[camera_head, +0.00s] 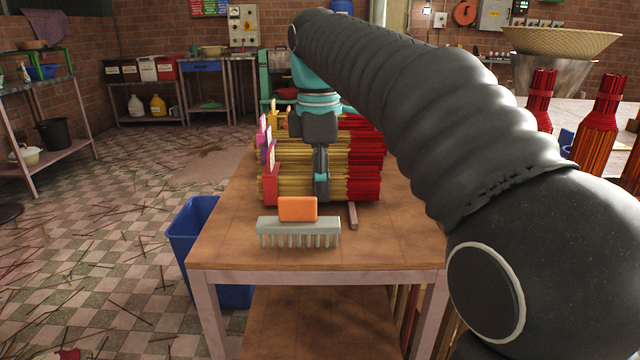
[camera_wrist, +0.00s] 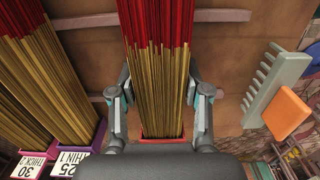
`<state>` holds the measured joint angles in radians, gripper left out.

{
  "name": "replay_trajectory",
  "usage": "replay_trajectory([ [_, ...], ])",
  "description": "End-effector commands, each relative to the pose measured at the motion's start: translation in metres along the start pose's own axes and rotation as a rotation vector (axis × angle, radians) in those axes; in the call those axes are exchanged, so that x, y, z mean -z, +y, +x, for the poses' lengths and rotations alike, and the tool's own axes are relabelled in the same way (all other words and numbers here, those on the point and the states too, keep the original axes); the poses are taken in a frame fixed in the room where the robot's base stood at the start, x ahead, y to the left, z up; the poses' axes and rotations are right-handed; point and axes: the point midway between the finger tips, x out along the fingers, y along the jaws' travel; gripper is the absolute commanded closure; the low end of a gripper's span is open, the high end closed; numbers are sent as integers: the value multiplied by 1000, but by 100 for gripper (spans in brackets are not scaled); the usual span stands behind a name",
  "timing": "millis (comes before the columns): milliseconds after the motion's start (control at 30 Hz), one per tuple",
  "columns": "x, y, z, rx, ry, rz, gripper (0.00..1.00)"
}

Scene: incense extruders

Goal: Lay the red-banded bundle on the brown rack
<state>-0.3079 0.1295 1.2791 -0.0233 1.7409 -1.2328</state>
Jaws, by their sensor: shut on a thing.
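The red-banded bundle (camera_head: 333,183) is the nearest of several incense bundles lying side by side on the table. It has tan sticks, dark red tips at the right and a red end band (camera_head: 269,191) at the left. In the wrist view the bundle (camera_wrist: 157,70) runs between the fingers of my gripper (camera_wrist: 160,97), with the red band showing beneath the palm. My gripper (camera_head: 321,188) reaches down from above and is shut on its tan part. Brown rails (camera_wrist: 236,15) of the rack pass crosswise under the bundle. I cannot tell whether the bundle touches them.
A grey comb (camera_head: 298,231) with an orange handle (camera_head: 298,209) lies in front of the bundle. Neighbouring bundles (camera_wrist: 43,75) with purple and pink label bands lie close on the other side. A blue bin (camera_head: 190,235) stands left of the table (camera_head: 400,247). The table's front edge is clear.

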Motion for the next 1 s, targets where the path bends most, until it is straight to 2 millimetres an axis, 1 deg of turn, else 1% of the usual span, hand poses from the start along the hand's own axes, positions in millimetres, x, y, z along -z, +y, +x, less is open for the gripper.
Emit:
replay_trajectory([
  [300,0,0,1,-1,0,0,96],
  [333,0,0,2,-1,0,0,50],
  [367,0,0,1,-1,0,0,43],
  [400,0,0,1,-1,0,0,33],
  [433,0,0,1,-1,0,0,28],
  [767,0,0,0,-1,0,0,28],
  [867,0,0,-7,-3,1,0,28],
  [1000,0,1,-29,-5,2,0,28],
])
